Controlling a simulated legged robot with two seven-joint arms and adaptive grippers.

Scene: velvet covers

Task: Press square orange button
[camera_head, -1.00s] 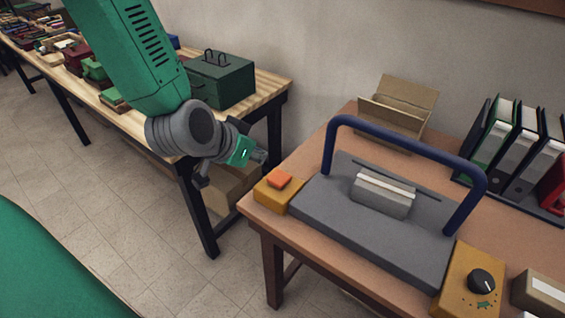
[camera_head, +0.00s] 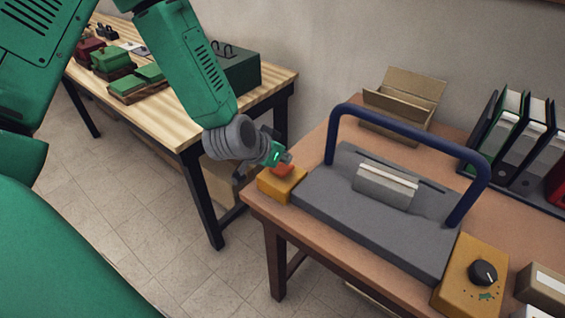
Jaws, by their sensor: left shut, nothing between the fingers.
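The square orange button (camera_head: 283,170) sits on top of a yellow box (camera_head: 281,187) at the left end of a grey machine (camera_head: 360,219) with a blue handle. My left gripper (camera_head: 287,158) is shut and empty. Its tips are right at the button's top, covering part of it from behind. I cannot tell whether they touch it or whether the button is pushed down. My right gripper is not in view.
The machine's blue handle (camera_head: 408,133) arches to the right of the gripper. A yellow box with a black dial (camera_head: 482,272) is at the machine's right end. Binders (camera_head: 522,135) and an open cardboard box (camera_head: 404,100) stand behind. A wooden bench (camera_head: 180,123) is at left.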

